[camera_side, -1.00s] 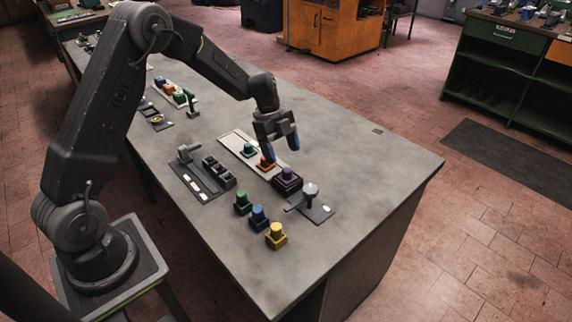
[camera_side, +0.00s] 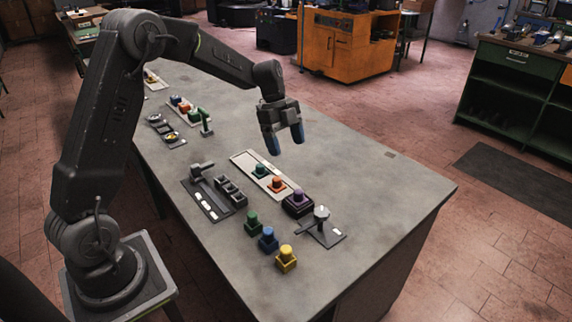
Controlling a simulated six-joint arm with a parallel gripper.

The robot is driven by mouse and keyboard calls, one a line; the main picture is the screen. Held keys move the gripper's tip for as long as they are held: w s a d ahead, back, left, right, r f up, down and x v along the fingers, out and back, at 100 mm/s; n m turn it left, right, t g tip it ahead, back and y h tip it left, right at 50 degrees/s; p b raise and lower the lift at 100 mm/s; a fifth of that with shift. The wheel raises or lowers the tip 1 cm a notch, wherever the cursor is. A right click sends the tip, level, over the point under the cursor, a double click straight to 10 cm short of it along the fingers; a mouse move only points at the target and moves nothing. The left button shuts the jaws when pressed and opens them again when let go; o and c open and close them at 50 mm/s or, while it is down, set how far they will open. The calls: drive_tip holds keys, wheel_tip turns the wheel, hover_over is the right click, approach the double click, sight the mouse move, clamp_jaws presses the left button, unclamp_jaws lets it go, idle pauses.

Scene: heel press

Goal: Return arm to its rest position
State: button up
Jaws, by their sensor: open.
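My gripper (camera_side: 287,143) hangs above the grey table, fingers pointing down, with blue fingertips. It is open and nothing shows between the fingers. It is up and behind the white strip (camera_side: 243,160), which bears a teal piece (camera_side: 261,171) and an orange piece (camera_side: 277,184). A purple piece (camera_side: 298,200) stands in a dark block at the near end of the strip. My arm reaches in from the left and bends down at the wrist.
A lever press (camera_side: 321,222) stands near the table's right part. Green (camera_side: 251,222), blue (camera_side: 268,238) and yellow (camera_side: 286,257) pieces stand in front. A dark fixture (camera_side: 205,190) with a handle lies left of the strip. The table's right end (camera_side: 400,190) is mostly clear.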

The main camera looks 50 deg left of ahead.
drive_tip(key=s+d+r+n+t+y, duration=0.1)
drive_tip(key=s+d+r+n, duration=0.3)
drive_tip(key=s+r, duration=0.25)
drive_tip(key=s+d+r+n+t+y, duration=0.1)
drive_tip(key=s+d+r+n+t, duration=0.1)
drive_tip(key=s+n, duration=0.4)
drive_tip(key=s+d+r+n+t+y, duration=0.2)
drive_tip(key=s+n, duration=0.5)
drive_tip(key=s, duration=0.7)
drive_tip(key=shift+d+r+t, duration=0.3)
drive_tip(key=shift+d+r, duration=0.25)
drive_tip(key=shift+d, duration=0.65)
